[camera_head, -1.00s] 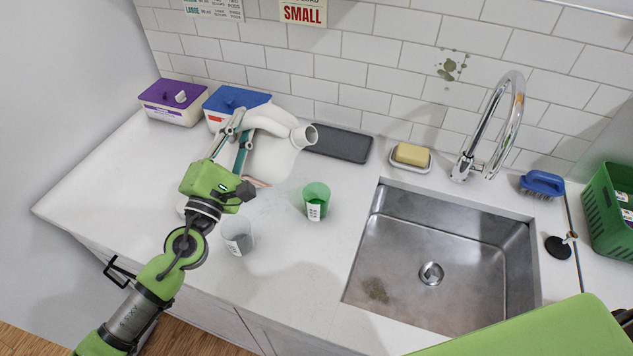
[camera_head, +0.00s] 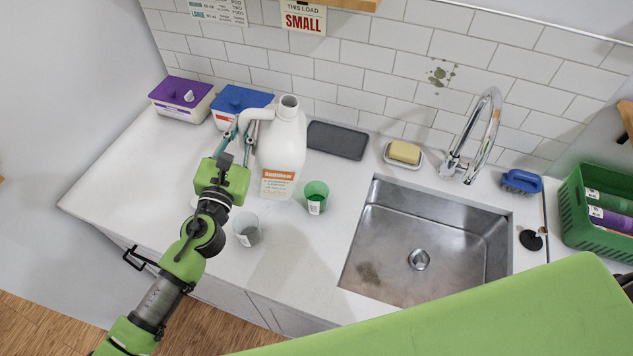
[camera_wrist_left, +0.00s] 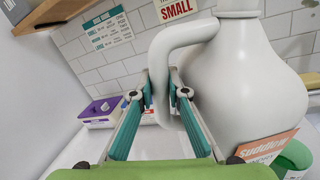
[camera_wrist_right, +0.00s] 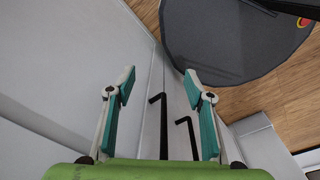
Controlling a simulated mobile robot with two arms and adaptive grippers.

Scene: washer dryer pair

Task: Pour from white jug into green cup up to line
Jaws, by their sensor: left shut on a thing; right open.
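The white jug (camera_head: 285,146) stands close to upright, its orange-and-white label facing me and its open mouth at the top. My left gripper (camera_head: 245,130) is shut on its handle; in the left wrist view the fingers (camera_wrist_left: 160,92) close around the jug's handle (camera_wrist_left: 160,62). I cannot tell whether its base touches the counter. The green cup (camera_head: 316,198) stands upright on the counter just right of the jug, with a white label on its side; its fill level and line are not readable. My right gripper (camera_wrist_right: 160,88) is open and empty in the right wrist view.
A clear cup (camera_head: 247,229) stands in front of the jug, near the left arm. A sink (camera_head: 430,235) lies right of the green cup. A purple-lidded box (camera_head: 182,98), a blue-lidded box (camera_head: 237,103), a dark tray (camera_head: 337,140) and a soap dish (camera_head: 403,156) line the wall.

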